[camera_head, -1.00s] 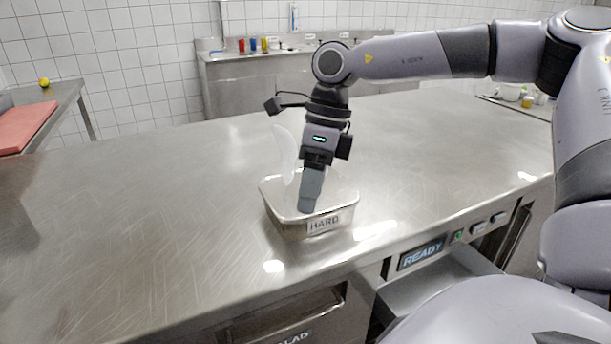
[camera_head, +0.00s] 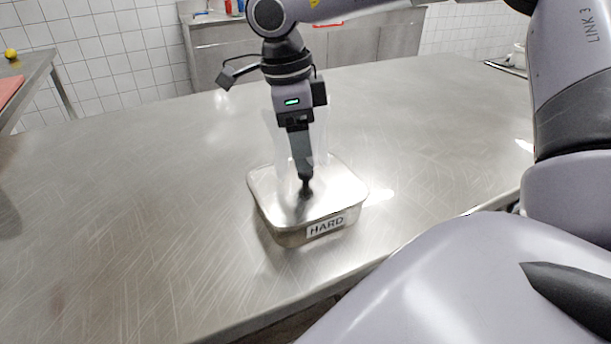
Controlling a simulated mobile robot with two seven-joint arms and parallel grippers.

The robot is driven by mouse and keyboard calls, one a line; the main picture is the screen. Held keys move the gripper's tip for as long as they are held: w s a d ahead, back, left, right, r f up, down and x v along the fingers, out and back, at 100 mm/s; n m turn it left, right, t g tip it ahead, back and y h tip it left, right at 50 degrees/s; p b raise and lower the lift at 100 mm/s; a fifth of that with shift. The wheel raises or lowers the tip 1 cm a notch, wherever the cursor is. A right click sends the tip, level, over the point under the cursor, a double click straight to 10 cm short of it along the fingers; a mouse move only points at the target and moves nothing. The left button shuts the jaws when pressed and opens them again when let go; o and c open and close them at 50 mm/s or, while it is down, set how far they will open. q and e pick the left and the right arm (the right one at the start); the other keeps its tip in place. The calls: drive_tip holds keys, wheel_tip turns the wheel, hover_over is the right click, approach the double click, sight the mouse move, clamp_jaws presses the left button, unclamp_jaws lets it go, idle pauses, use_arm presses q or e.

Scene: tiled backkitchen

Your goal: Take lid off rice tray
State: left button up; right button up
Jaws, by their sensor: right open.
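A rectangular metal tray (camera_head: 285,236) labelled HARD stands on the steel worktop. A flat shiny metal lid (camera_head: 335,190) covers its top, with a small dark knob (camera_head: 305,189) near the middle. My right gripper (camera_head: 304,178) points down over the lid, and it is open. Its fingertips are at or just above the knob, and I cannot tell whether they touch it. A pale translucent shape shows around the fingers. The tray's contents are hidden under the lid. My left gripper is out of view.
The steel worktop (camera_head: 130,210) is bare to the left of the tray and behind it. A steel counter (camera_head: 345,55) stands against the tiled wall. A side table (camera_head: 30,70) is at the far left. My own body fills the lower right.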

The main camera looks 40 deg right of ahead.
sight(306, 179)
drive_tip(key=f, duration=0.4)
drive_tip(key=shift+s, duration=0.25)
clamp_jaws()
drive_tip(key=shift+r, duration=0.2)
